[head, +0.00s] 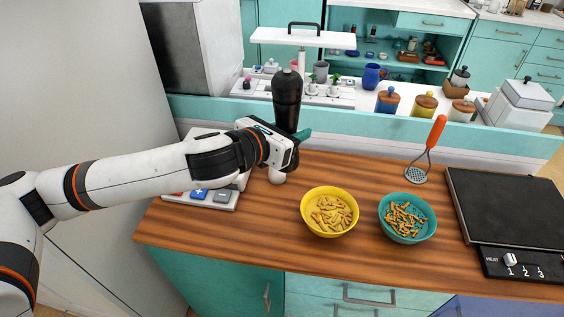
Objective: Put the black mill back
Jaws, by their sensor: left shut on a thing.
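The black mill (287,97) is a dark, glossy, upright pepper mill in the upper middle of the head view. The mill's upper part stands in front of the back ledge (390,120). My right gripper is not in view.
A small white rounded thing (277,176) shows just below my gripper. A yellow bowl (318,225) and a teal bowl (399,230) of pasta stand on the wooden counter (240,245). A masher (432,140) and hotplate (510,210) are right. Lidded jars (424,105) line the ledge.

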